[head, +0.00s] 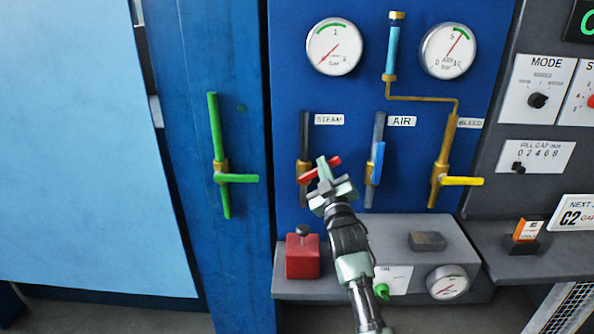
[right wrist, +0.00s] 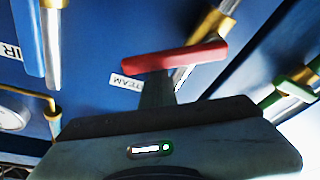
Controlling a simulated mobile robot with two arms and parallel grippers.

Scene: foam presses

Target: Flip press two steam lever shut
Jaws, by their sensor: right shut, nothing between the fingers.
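The steam lever (head: 333,161) is a red handle on the brass valve of the vertical pipe under the STEAM label (head: 329,119). It points out to the right, across the pipe, tilted slightly up. My right gripper (head: 323,167) is shut and empty, in front of the lever, covering its middle. In the right wrist view the red lever (right wrist: 185,57) lies across the tip of the dark fingers (right wrist: 157,82); whether they touch it I cannot tell. My left gripper is not in view.
Just right are the blue AIR lever (head: 377,163), pointing along its pipe, and the yellow BLEED lever (head: 462,181), crosswise. A green lever (head: 238,178) is to the left. A grey ledge (head: 400,270) with a red block (head: 303,258) juts out below.

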